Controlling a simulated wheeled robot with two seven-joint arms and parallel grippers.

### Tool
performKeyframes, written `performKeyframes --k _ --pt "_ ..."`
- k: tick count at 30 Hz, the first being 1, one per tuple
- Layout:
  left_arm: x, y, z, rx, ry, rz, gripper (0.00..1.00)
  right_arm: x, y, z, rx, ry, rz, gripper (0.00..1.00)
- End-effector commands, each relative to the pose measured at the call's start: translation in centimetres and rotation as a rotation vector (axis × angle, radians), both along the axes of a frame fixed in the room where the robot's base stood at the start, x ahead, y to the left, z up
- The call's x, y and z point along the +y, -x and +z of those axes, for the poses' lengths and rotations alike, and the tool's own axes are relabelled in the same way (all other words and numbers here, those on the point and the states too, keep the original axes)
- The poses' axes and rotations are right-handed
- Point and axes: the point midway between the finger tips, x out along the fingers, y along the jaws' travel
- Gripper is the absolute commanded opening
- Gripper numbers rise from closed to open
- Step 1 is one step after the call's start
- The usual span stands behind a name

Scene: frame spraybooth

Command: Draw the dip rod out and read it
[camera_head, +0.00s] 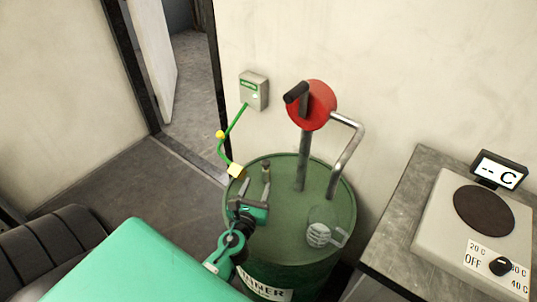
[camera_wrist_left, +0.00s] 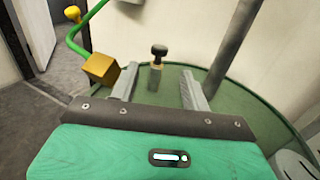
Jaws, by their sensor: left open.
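The dip rod (camera_wrist_left: 159,50) shows as a dark round knob on a short brass-coloured neck, standing upright at the drum top; its lower part is hidden. In the head view the dip rod (camera_head: 267,165) is near the drum's back left. The green drum (camera_head: 283,180) has a partly visible label ending in "NNER". My left gripper (camera_head: 251,190) is over the left part of the drum top, open and empty. In the left wrist view its fingers (camera_wrist_left: 159,73) lie to either side of the rod's neck in the picture; I see no contact. My right gripper is not in view.
A red crank pump (camera_head: 318,105) with a bent pipe rises from the drum. A clear jug (camera_head: 319,233) stands at its front right. A green cable with a yellow clamp (camera_head: 236,171) runs from a wall box (camera_head: 254,90) to the rim. A hotplate (camera_head: 440,220) sits on the right bench.

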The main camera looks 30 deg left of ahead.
Motion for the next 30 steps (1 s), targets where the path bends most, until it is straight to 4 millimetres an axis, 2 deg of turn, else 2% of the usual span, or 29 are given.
performKeyframes --k 12,18,24,30 --pt "2.4 -7.2 0.3 -0.004 0.002 0.002 0.47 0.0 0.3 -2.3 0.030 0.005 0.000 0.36" --pt "3.3 -10.0 0.2 -0.002 0.004 0.002 0.47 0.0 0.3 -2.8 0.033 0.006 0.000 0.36" --pt "3.7 -11.4 0.2 -0.002 0.004 0.002 0.47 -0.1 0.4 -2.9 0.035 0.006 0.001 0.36" --pt "3.8 -11.6 0.1 -0.002 0.005 0.002 0.47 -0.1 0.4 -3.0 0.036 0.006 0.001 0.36"
